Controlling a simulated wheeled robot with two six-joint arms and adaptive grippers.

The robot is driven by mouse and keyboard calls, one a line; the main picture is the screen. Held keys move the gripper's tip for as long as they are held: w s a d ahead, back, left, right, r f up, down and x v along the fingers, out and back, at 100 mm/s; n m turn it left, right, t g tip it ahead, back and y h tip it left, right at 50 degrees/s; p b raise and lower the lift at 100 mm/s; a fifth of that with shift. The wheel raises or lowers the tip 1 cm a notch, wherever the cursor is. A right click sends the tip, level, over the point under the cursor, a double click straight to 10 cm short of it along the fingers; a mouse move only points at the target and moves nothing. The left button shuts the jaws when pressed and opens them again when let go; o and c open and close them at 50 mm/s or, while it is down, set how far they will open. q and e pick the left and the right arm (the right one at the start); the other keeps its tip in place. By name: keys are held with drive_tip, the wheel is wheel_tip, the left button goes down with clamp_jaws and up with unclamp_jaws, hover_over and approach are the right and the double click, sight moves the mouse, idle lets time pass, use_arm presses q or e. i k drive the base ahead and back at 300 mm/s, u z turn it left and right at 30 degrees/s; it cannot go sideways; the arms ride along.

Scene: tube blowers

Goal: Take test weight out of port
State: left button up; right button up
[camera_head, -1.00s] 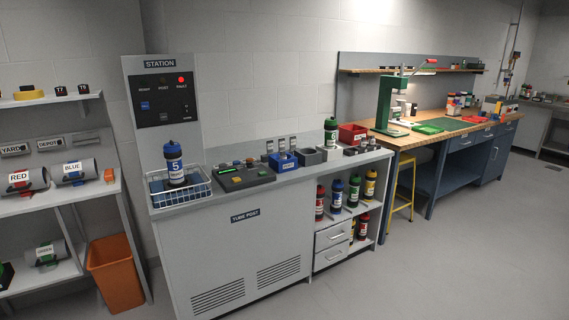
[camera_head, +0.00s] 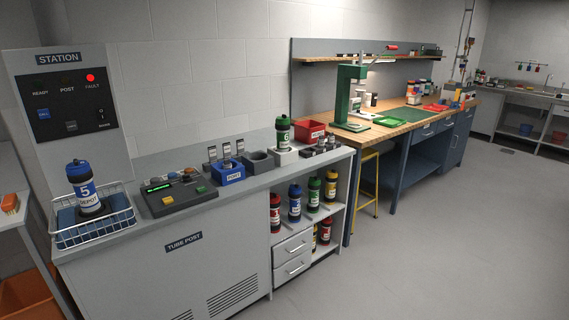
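A small blue block (camera_head: 230,173) with a white label, which seems to read PORT, sits on the grey counter. Several small grey upright pieces (camera_head: 226,151) stand in or just behind it; I cannot tell which, nor whether one is the test weight. A dark grey open-topped block (camera_head: 259,162) stands to its right. A blue-capped tube marked 5 DEPOT (camera_head: 86,188) stands upright in a wire basket (camera_head: 108,231) at the counter's left end. Neither of my grippers is in view.
The STATION panel (camera_head: 68,107) has a red FAULT lamp lit. A dark control box (camera_head: 175,193) lies between basket and blue block. A green tube (camera_head: 283,133) and red bin (camera_head: 311,131) stand further right. Open floor (camera_head: 430,240) lies in front.

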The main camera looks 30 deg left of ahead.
sight(226, 165)
drive_tip(key=z, duration=0.35)
drive_tip(key=i, duration=2.1)
drive_tip(key=u, duration=0.6)
